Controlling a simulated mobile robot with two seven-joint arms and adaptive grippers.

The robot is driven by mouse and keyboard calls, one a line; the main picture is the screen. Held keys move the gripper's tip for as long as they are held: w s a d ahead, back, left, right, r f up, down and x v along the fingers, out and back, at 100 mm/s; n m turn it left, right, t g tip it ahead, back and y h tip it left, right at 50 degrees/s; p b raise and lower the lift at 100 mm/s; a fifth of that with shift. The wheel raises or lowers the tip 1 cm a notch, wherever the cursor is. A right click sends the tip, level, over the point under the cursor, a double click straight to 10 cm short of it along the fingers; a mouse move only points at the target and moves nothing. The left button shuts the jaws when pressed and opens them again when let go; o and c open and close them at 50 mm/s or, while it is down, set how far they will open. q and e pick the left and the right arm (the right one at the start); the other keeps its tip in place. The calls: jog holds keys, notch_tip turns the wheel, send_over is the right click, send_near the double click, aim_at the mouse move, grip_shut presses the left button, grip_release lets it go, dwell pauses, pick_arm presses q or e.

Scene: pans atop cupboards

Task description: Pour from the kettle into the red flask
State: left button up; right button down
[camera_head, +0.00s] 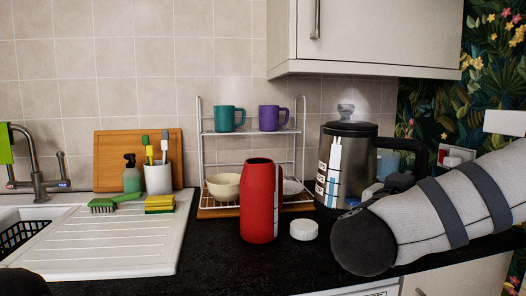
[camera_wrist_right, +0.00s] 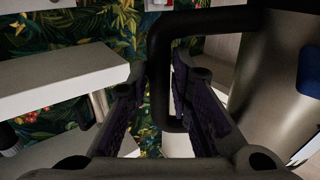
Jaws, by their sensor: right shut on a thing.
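The red flask (camera_head: 257,200) stands upright and open-topped on the dark counter. A white cap (camera_head: 304,230) lies to its right. The kettle (camera_head: 340,165), steel with a black lid and black handle, is upright behind and to the right of the flask. Its lower right side is hidden by my right arm, and I cannot tell whether its base touches the counter. My right gripper (camera_head: 392,188) is at the handle side of the kettle. In the right wrist view its fingers (camera_wrist_right: 165,105) are shut on the black handle (camera_wrist_right: 158,60).
A wire rack (camera_head: 200,150) holds a teal mug (camera_head: 229,118), a purple mug (camera_head: 271,118) and a cream bowl (camera_head: 224,187) behind the flask. A white draining board (camera_head: 110,250) is at left. An overhead cupboard (camera_head: 370,35) hangs above the kettle. Counter before the flask is clear.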

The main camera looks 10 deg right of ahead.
jog(key=shift+r, duration=0.25)
